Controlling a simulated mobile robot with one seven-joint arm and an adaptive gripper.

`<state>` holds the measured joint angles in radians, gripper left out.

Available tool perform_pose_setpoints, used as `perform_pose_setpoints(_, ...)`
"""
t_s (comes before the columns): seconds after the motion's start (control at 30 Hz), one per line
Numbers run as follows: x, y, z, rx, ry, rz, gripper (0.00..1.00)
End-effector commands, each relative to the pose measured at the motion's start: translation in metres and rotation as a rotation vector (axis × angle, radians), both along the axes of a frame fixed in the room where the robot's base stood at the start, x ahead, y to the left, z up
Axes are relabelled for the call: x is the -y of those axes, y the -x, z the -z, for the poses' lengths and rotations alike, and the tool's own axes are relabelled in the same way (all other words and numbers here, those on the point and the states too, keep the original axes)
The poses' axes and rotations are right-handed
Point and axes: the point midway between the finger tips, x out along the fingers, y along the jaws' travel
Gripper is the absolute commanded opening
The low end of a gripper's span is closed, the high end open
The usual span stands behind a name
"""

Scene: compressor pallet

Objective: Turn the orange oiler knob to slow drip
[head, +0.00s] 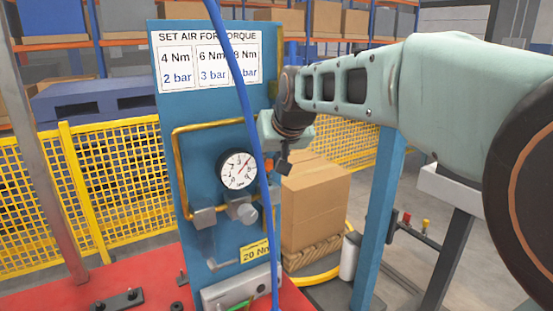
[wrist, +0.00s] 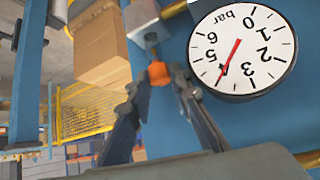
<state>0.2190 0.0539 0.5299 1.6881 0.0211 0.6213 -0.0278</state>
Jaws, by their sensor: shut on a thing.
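The orange oiler knob (wrist: 158,74) shows in the wrist view, between the two dark fingertips of my gripper (wrist: 160,80). My gripper is shut on it, with a finger on each side. In the head view my gripper (head: 283,163) is in front of the right part of the blue panel (head: 210,120), right of the gauge. Only a sliver of orange shows there, and the blue hose and gripper hide most of the knob. The knob's setting cannot be read.
A round pressure gauge (head: 238,170) with a red needle is close to my gripper; it also shows upside down in the wrist view (wrist: 240,50). A blue hose (head: 246,105) hangs across the panel. A cardboard box (head: 318,208) stands behind, near a yellow mesh fence (head: 110,195).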

Motion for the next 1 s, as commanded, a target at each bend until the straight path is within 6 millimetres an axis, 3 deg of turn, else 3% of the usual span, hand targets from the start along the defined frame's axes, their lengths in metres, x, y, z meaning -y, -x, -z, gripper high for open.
perform_pose_setpoints(0.13,0.0003,0.0006,0.0019,-0.004,0.001,-0.001,0.00)
perform_pose_setpoints(0.17,0.0004,0.0006,0.0018,-0.004,0.001,-0.001,0.22)
perform_pose_setpoints(0.2,0.0003,0.0006,0.0018,-0.004,0.001,-0.001,0.26)
perform_pose_setpoints(0.63,0.0013,-0.0002,0.0018,-0.004,0.001,-0.019,0.26)
perform_pose_setpoints(1.0,0.0042,-0.0021,0.0025,-0.005,0.001,-0.171,0.26)
